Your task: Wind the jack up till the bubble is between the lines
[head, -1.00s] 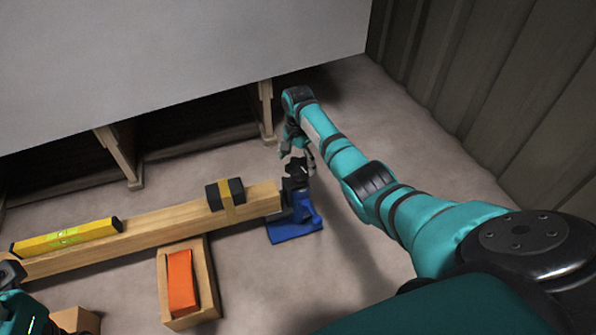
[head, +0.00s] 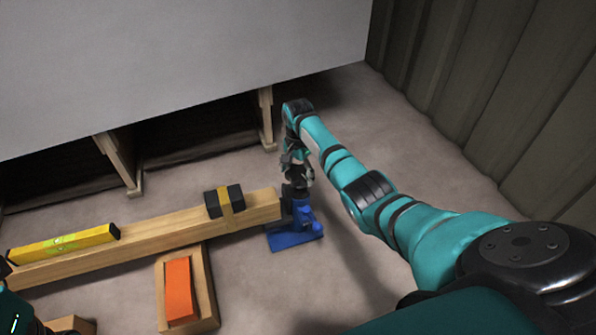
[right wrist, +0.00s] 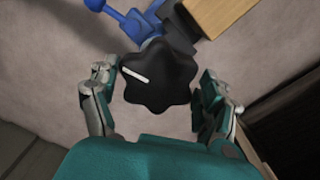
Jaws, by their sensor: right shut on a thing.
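The blue jack (head: 294,238) stands on the floor under the right end of a wooden beam (head: 165,240). Its black star-shaped knob (right wrist: 160,78), with a white line pointing to the upper left, shows in the right wrist view. My right gripper (head: 297,172) is over the jack, its fingers on either side of the knob and shut on it; it also shows in the right wrist view (right wrist: 160,98). A yellow level (head: 62,244) lies on the beam's left part; its bubble is too small to read. Only a piece of my left arm shows at the left edge, without its gripper.
A black block with a yellow strap (head: 225,200) sits on the beam. A wooden tray (head: 204,290) with an orange piece (head: 179,290) is in front of the beam. A large grey hull (head: 180,60) on wooden supports (head: 120,165) is behind; a ribbed wall (head: 500,110) is at right.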

